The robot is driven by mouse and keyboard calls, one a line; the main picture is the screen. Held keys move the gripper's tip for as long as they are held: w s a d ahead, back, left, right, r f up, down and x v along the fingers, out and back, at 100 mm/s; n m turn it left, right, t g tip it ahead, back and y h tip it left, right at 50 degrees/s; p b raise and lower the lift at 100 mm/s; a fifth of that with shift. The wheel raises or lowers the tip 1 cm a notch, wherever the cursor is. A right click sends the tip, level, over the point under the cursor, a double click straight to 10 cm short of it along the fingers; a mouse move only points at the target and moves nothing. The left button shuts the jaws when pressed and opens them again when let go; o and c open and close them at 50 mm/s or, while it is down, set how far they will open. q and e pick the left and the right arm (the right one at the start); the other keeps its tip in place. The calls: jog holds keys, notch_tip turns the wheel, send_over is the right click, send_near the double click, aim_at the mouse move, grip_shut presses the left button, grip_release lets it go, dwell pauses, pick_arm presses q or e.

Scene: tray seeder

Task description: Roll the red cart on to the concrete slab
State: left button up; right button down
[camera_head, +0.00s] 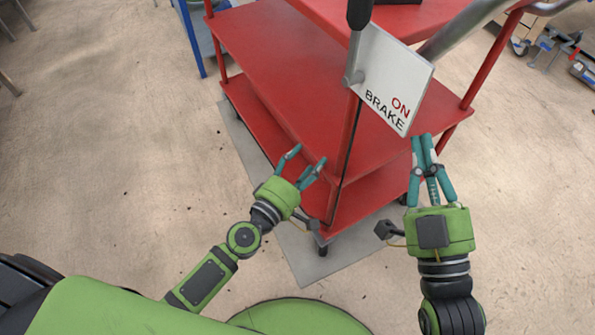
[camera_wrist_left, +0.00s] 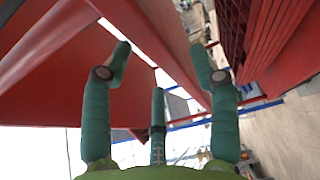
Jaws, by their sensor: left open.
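The red cart (camera_head: 290,75) has shelves, red corner posts and a grey push handle (camera_head: 458,30) at the upper right. A white plate (camera_head: 392,80) on it reads "ON BRAKE", beside a lever with a black knob (camera_head: 358,14). The grey concrete slab (camera_head: 300,262) shows along the cart's left side and beneath its near corner; the rest is hidden. My left gripper (camera_head: 305,160) is open and empty beside the near left shelf edge. Its spread fingers (camera_wrist_left: 160,60) show red cart panels close by.
A blue-legged stand (camera_head: 192,38) is close to the cart's far left. Tools or machine parts (camera_head: 555,45) lie at the upper right. The floor (camera_head: 110,150) to the left is mostly clear.

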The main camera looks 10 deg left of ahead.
pick_arm(q)
jog(key=v, duration=0.3)
jog(key=shift+s+a, duration=0.2)
jog(key=shift+s, duration=0.1)
jog(key=shift+r, duration=0.1)
